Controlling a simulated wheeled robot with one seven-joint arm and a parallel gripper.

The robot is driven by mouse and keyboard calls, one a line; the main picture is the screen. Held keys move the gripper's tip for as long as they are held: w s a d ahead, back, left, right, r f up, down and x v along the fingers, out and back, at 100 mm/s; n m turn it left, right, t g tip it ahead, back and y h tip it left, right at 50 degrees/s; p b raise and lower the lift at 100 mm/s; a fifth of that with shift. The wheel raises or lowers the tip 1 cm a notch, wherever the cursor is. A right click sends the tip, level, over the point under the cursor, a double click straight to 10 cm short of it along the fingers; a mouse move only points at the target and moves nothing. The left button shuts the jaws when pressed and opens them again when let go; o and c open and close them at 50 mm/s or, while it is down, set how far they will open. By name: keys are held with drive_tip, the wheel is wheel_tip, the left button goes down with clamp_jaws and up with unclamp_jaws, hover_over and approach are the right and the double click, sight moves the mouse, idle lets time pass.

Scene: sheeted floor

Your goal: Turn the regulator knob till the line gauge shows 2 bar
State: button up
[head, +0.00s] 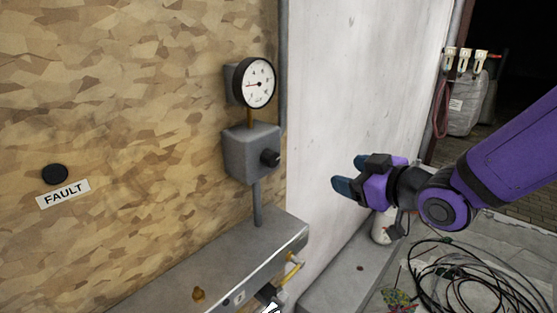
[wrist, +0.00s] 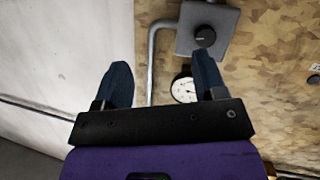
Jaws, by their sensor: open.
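The regulator is a grey box (head: 252,152) on the chipboard wall, with a black knob (head: 270,158) on its right side. The line gauge (head: 256,83) is a round white dial with a black rim on a short brass stem above the box. Its needle points left, but the numbers are too small to read. My gripper (head: 348,177) is open and empty, to the right of the knob and apart from it. In the wrist view, the knob (wrist: 204,37) shows above the right finger of my gripper (wrist: 163,82). That finger partly overlaps the gauge (wrist: 184,89).
A black button (head: 55,174) with a FAULT label (head: 63,193) is at left. Coiled black cable (head: 470,275) lies on the floor at right. Space between gripper and knob is clear.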

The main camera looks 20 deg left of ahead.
sight(275, 159)
drive_tip(key=a+y, duration=0.1)
drive_tip(key=a, duration=0.4)
drive_tip(key=a+n+g+y, duration=0.1)
drive_tip(key=a+y, duration=0.1)
drive_tip(key=a, duration=0.3)
drive_tip(key=a+y, duration=0.1)
drive_tip(key=a, duration=0.5)
drive_tip(key=shift+w+n+g, duration=0.3)
drive_tip(key=shift+w+g, duration=0.05)
drive_tip(key=shift+g, duration=0.05)
drive_tip(key=shift+d, duration=0.1)
drive_tip(key=c, duration=0.9)
drive_tip(key=shift+m, duration=0.9)
drive_tip(key=o, duration=0.9)
